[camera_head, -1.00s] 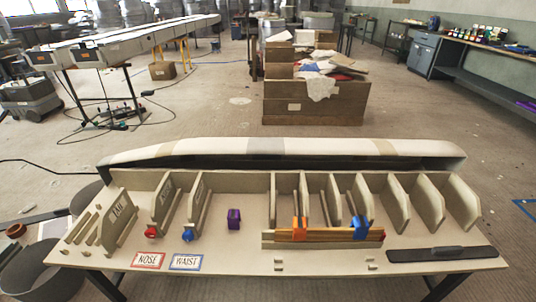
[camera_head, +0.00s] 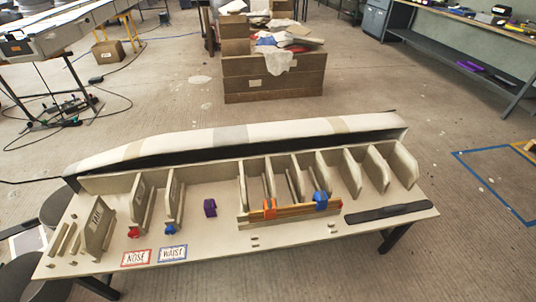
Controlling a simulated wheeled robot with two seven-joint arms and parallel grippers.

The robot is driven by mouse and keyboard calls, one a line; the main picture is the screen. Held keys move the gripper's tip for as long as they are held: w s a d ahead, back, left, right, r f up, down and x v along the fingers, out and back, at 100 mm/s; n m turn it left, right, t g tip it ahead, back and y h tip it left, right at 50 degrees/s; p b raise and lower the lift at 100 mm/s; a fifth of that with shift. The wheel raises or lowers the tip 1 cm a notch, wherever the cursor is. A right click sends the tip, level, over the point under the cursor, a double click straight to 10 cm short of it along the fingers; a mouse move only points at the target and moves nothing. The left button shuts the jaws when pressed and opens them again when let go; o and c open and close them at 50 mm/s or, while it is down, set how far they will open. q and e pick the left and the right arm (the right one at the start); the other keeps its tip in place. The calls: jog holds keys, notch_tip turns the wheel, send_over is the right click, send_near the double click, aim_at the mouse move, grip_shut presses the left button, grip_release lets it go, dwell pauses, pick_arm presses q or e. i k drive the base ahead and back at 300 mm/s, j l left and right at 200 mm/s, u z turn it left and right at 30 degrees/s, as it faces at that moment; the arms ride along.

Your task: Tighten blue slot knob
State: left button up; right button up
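A blue knob (camera_head: 170,230) sits at the front foot of an upright mould rib (camera_head: 175,197), behind the blue-bordered WAIST card (camera_head: 173,254). A red knob (camera_head: 134,232) sits to its left, behind the red-bordered NOSE card (camera_head: 136,258). A blue clamp (camera_head: 320,201) and an orange clamp (camera_head: 269,208) sit around wooden strips (camera_head: 295,211) right of the middle. I cannot tell how tight any knob is. Neither of my grippers shows.
A purple block (camera_head: 210,208) stands alone on the table (camera_head: 300,246). A dark flat bar (camera_head: 388,213) lies at the right end. A long pale mould (camera_head: 240,135) runs along the back. A wooden crate (camera_head: 273,80) stands behind. The floor at the right is mostly clear.

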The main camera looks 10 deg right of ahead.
aim_at(170, 230)
jog(key=u, duration=0.95)
